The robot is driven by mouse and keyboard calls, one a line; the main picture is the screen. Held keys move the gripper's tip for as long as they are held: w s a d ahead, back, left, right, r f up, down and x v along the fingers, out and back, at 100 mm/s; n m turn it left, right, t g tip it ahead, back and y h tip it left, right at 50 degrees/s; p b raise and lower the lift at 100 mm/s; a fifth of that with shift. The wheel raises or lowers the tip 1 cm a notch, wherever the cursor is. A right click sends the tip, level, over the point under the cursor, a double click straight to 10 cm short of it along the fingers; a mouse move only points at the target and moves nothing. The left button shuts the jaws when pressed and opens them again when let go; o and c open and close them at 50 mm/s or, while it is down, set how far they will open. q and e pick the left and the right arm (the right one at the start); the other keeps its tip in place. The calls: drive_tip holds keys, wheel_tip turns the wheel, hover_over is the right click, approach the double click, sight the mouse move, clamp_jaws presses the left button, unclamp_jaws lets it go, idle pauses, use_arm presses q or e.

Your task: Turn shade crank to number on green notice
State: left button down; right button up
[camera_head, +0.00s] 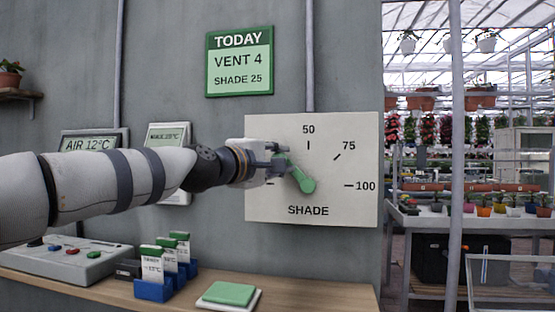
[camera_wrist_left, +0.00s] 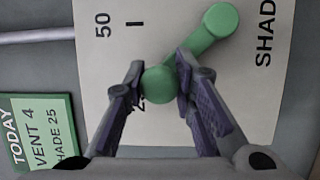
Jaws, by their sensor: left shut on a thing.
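The green notice (camera_head: 240,61) on the wall reads TODAY, VENT 4, SHADE 25; it also shows sideways in the left wrist view (camera_wrist_left: 42,135). The cream shade panel (camera_head: 347,207) carries the marks 50, 75 and 100. The green crank (camera_head: 302,178) has its hub low in the panel's middle, and its arm points up and left. My left gripper (camera_head: 279,157) is shut on the crank's round knob (camera_wrist_left: 160,85), with a finger on each side. The knob and a finger partly hide a number beginning with 2, beside the knob in the left wrist view.
A wooden shelf (camera_head: 330,296) below holds a grey control box (camera_head: 85,262), blue card holders (camera_head: 153,290) and a green pad (camera_head: 229,293). Two grey displays hang behind my left arm. A pole and plant benches stand at right.

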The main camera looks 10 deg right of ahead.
use_arm(q)
drive_tip(key=shift+r, duration=0.1)
drive_tip(key=c, duration=1.6)
unclamp_jaws()
drive_tip(key=o, duration=0.3)
drive_tip(key=shift+w, duration=0.15)
drive_tip(key=v, duration=1.2)
drive_tip(key=shift+f, duration=0.2)
